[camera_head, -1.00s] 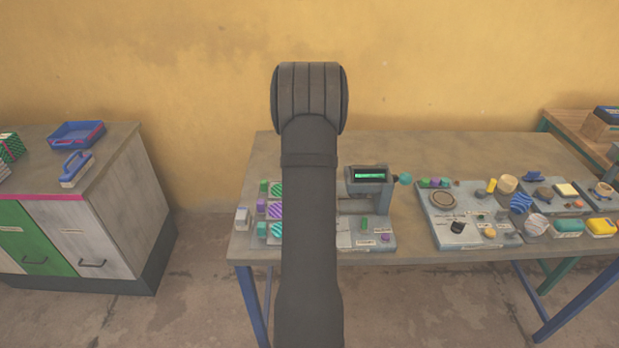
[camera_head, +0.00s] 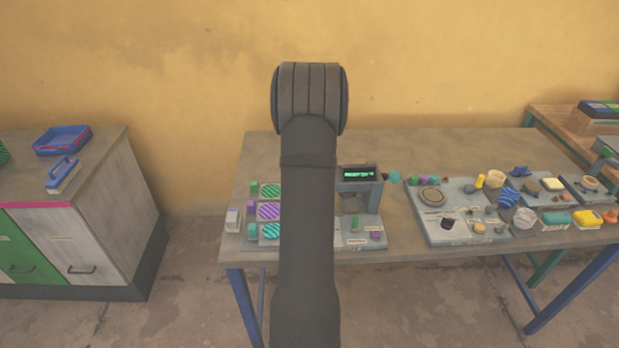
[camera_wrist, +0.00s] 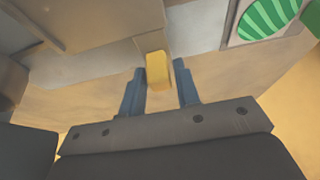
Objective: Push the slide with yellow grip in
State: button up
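The yellow grip (camera_wrist: 156,68) shows in the wrist view as a small block sticking out from the edge of a pale grey body (camera_wrist: 105,28). My gripper (camera_wrist: 161,67) is open, with its two blue-grey fingers on either side of the grip. The grip lies between and slightly beyond the fingertips; I cannot tell whether they touch it. In the head view the grey press (camera_head: 361,183), with a dark top and lit green display, stands just right of my arm. My arm hides the yellow grip and my gripper there.
Striped green and purple plates (camera_head: 269,211) lie left of my arm. A grey panel (camera_head: 440,232) with small parts stands right of the press, with more cluttered trays farther right. The table (camera_head: 480,150) is clear at the back. A cabinet (camera_head: 130,215) stands at the left.

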jog(key=shift+o, duration=0.9)
jog(key=v, duration=1.7)
jog(key=shift+s+r, duration=0.15)
jog(key=shift+w+r+g, duration=0.55)
jog(key=shift+w+g, duration=1.65)
jog(key=shift+w, duration=1.15)
notch_tip(320, 180, down, 17)
jog(key=shift+f, duration=0.1)
